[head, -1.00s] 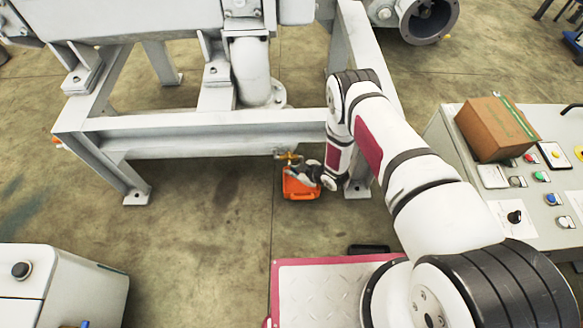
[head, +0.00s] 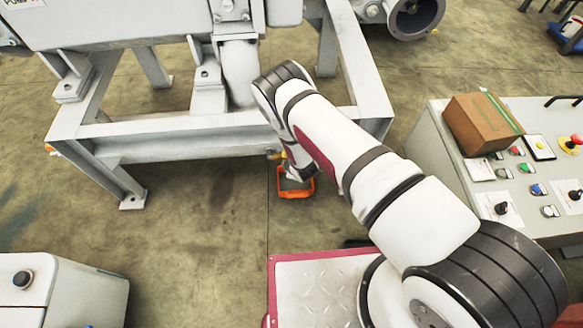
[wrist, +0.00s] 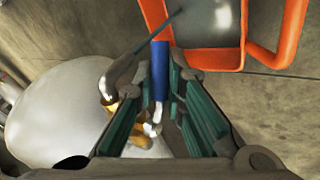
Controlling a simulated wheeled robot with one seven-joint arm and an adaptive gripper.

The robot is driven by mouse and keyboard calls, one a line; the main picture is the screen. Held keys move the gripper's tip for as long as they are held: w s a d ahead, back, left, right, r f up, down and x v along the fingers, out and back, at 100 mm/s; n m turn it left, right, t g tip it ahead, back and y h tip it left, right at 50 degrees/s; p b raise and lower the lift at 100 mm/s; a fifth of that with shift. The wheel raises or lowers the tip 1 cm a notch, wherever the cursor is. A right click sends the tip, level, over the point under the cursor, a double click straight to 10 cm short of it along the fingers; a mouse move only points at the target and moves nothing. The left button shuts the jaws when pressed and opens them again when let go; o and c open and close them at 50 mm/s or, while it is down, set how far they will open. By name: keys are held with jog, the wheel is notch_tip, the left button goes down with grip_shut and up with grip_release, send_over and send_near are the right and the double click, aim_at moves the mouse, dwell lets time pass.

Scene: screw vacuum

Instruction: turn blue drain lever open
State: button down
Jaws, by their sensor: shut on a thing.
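The blue drain lever (wrist: 160,62) stands between the two fingers of my gripper (wrist: 164,85) in the wrist view. The gripper is shut on it. The brass valve (wrist: 127,115) with its metal spout (wrist: 117,78) is just left of the lever, partly hidden by the left finger. A thin dark stream runs from the spout end towards the orange pan (wrist: 258,55), over the grey surface inside it. In the head view the pan (head: 308,191) is on the floor under the frame. My arm mostly hides the gripper, lever and valve there.
The grey machine frame (head: 190,128) stands close above the pan, with its beam behind my forearm. A control desk (head: 440,140) with a cardboard box (head: 480,124) is at the right. A grey cabinet (head: 60,290) is at the lower left. Floor left of the pan is clear.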

jog(key=c, duration=1.6)
grip_release()
jog(key=shift+c, duration=0.2)
jog(key=shift+r, duration=0.1)
jog(key=v, duration=0.7)
jog(key=shift+s+r, duration=0.25)
jog(key=shift+d, duration=0.1)
